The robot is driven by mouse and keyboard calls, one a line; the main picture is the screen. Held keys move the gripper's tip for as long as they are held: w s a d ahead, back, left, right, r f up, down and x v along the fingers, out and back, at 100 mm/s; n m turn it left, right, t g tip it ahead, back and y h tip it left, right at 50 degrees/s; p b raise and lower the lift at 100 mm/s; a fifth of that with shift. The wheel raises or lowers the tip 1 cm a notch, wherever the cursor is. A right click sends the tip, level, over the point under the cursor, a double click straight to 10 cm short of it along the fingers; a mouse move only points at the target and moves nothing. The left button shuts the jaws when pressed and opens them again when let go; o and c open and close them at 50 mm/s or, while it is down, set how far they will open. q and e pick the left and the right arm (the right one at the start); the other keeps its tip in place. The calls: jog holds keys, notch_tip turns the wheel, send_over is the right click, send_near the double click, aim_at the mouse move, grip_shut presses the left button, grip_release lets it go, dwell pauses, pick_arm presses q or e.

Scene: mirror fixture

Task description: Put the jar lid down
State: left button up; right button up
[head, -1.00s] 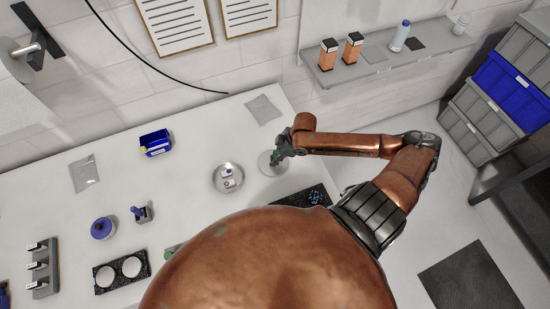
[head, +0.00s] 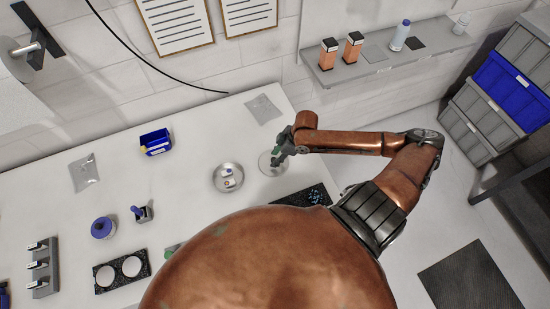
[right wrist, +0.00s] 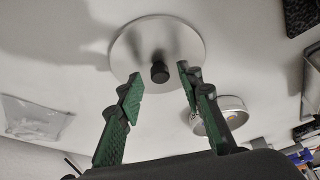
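The jar lid (right wrist: 175,38), a pale round disc with a black knob (right wrist: 159,72), appears to lie flat on the white table, knob up. In the head view the lid (head: 268,168) is partly hidden under my right gripper (head: 277,157). In the right wrist view the green fingers of my right gripper (right wrist: 160,78) are apart, with the knob showing in the gap just beyond the tips. No finger visibly touches it. A green-grey sliver at my body's edge, possibly my left gripper (head: 172,249), is mostly hidden.
A round metal dish (head: 217,186) with small items stands left of the lid. A dark speckled mat (head: 308,196) lies in front to the right. A clear bag (head: 263,108) lies behind. A blue bin (head: 156,142) and a blue-topped container (head: 103,228) stand further left.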

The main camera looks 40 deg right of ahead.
jog(key=v, duration=1.1)
jog(key=shift+p, duration=0.35)
